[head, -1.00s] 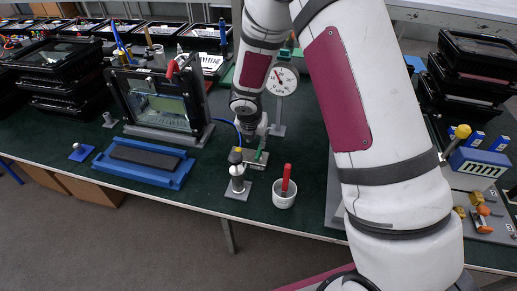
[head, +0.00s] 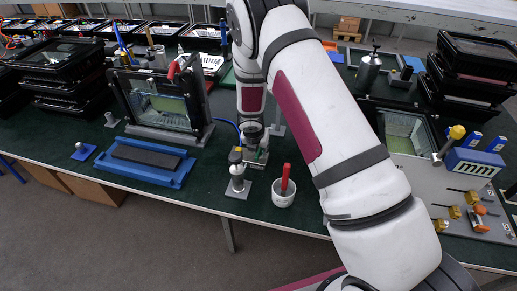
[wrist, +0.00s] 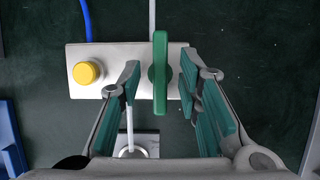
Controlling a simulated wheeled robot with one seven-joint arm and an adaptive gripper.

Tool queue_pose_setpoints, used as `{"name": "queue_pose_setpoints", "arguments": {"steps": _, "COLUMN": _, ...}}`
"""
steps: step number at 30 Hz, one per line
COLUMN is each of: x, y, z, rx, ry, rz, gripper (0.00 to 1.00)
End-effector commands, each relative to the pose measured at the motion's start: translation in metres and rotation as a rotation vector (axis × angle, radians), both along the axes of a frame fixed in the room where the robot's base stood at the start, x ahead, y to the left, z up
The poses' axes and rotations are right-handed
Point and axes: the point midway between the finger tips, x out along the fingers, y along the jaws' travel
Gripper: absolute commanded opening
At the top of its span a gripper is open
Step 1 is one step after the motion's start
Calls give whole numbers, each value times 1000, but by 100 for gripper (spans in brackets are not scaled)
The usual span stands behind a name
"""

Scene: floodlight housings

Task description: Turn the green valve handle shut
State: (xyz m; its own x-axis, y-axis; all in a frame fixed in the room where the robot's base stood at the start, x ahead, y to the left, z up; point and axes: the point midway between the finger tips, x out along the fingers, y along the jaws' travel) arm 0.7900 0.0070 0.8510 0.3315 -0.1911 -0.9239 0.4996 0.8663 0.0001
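The green valve handle (wrist: 160,72) is a narrow bar over a pale grey plate (wrist: 118,57). In the wrist view it points up and down the picture, across the plate's long side. My gripper (wrist: 159,84) is open, with one green-padded finger on each side of the handle and a visible gap to each. Nothing is held. A yellow button (wrist: 86,73) sits on the plate left of the handle. In the head view my gripper (head: 253,157) is low over the valve and hides most of it.
A post on a small plate (head: 236,188) stands close in front of the valve. A white cup (head: 284,194) with a red-handled tool is to its right. A blue tray (head: 143,167) and an upright framed housing (head: 165,105) are to the left. A blue hose (wrist: 86,20) runs behind the plate.

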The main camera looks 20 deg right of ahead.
Motion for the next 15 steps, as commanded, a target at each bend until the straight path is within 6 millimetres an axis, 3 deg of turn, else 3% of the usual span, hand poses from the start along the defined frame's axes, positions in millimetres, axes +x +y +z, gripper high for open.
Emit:
{"name": "queue_pose_setpoints", "arguments": {"steps": 1, "x": 0, "y": 0, "z": 0, "rx": 0, "ry": 0, "rz": 0, "gripper": 29}}
{"name": "queue_pose_setpoints", "arguments": {"steps": 5, "x": 0, "y": 0, "z": 0, "rx": 0, "ry": 0, "rz": 0, "gripper": 0}}
{"name": "queue_pose_setpoints", "arguments": {"steps": 15, "x": 1, "y": 0, "z": 0, "rx": 0, "ry": 0, "rz": -22, "gripper": 0}}
